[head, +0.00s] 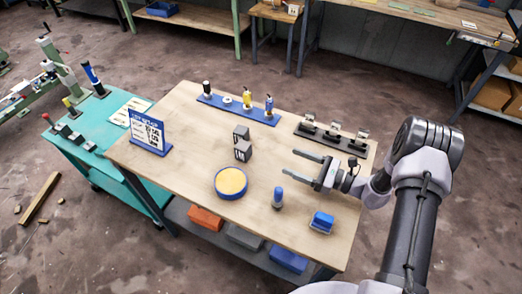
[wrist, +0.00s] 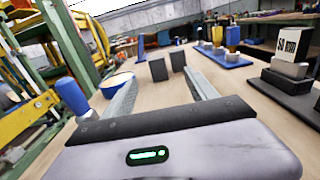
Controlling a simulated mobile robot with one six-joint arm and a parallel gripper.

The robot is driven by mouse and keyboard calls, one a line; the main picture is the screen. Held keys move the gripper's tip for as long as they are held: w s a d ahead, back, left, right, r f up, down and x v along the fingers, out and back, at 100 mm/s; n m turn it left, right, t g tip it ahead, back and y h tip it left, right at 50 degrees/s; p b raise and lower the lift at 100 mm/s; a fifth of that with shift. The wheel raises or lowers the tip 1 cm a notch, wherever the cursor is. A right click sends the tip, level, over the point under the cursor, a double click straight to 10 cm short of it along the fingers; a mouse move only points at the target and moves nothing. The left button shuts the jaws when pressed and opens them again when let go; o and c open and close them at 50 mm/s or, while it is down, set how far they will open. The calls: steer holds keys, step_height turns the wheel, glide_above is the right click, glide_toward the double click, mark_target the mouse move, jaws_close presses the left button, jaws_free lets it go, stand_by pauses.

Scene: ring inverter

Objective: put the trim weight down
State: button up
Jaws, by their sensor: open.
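My gripper (head: 290,163) is open, with nothing between its fingers, above the right half of the wooden table (head: 180,135). Its fingers point left in the head view. Two dark grey blocks with pale label faces, a rear one (head: 241,132) and a front one (head: 243,151), stand on the table beyond the fingertips, clear of them. I cannot tell which thing is the trim weight. In the wrist view the open fingers (wrist: 158,82) reach forward, and two dark blocks (wrist: 158,70) (wrist: 178,62) stand ahead between them.
A round blue dish with a yellow top (head: 231,181), a blue-topped peg (head: 278,197) and a blue box (head: 321,221) stand at the front. A blue rack (head: 235,108) and a dark rack (head: 330,142) line the back. A sign (head: 148,131) stands left. Bare wood lies between.

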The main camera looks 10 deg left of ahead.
mark_target(249, 148)
steer(key=b+x, duration=0.1)
steer(key=x, duration=0.4)
steer(key=s+b+x, duration=0.1)
steer(key=x, duration=0.5)
steer(key=b+x, duration=0.1)
steer(key=x, duration=0.5)
steer(key=shift+s+a+f, duration=0.15)
steer(key=shift+a+f, duration=0.1)
steer(key=shift+f, duration=0.05)
steer(key=shift+d, duration=0.1)
steer(key=shift+c, duration=0.5)
steer(key=shift+r, duration=0.1)
jaws_close()
